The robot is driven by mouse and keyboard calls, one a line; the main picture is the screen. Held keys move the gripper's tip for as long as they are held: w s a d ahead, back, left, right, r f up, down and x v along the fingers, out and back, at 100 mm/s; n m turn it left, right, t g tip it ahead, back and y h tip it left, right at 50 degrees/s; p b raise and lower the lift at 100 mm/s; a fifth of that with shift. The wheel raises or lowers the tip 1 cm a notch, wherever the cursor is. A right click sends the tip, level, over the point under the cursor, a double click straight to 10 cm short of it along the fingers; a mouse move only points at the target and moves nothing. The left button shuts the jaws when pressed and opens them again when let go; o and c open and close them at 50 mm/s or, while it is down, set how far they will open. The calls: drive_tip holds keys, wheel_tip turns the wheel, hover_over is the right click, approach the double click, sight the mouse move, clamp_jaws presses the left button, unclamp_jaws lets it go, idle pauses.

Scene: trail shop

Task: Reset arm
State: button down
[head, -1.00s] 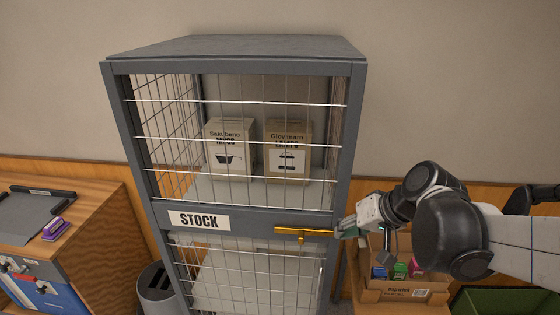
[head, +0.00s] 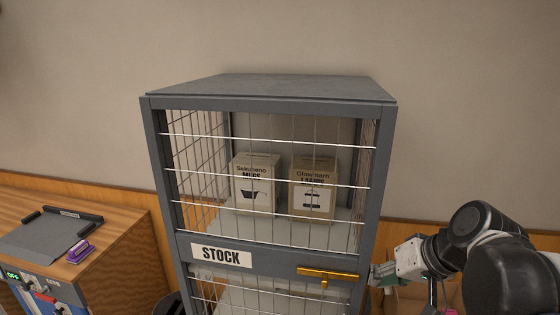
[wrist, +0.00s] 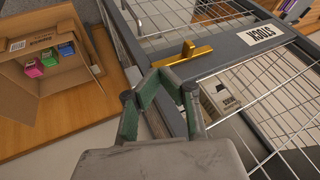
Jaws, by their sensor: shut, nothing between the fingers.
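My gripper (head: 380,273) is shut and empty at the right edge of the stock cage (head: 175,243), beside its brass handle (head: 328,274). In the wrist view my gripper (wrist: 172,82) has its fingertips near the cage's door frame, with the brass handle (wrist: 188,54) just beyond them. I cannot tell whether the fingertips touch the frame. The cage door looks closed. My arm reaches in from the right of the head view.
Two cardboard boxes, one marked mugs (head: 255,183) and one beside it (head: 312,189), stand on the cage's upper shelf. An open carton (wrist: 82,88) with small coloured boxes stands beside the cage. A wooden counter (head: 115,238) is at the left.

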drive_tip(key=s+a+f+h+b, duration=0.1)
drive_tip(key=s+h+b, duration=0.1)
drive_tip(key=s, duration=0.2)
drive_tip(key=s+f+n+t+h+b, duration=0.1)
drive_tip(key=s+f+h+b, duration=0.1)
drive_tip(key=s, duration=0.1)
drive_tip(key=shift+s+a+f, duration=0.25)
drive_tip(key=shift+s+a, duration=0.1)
idle(0.7)
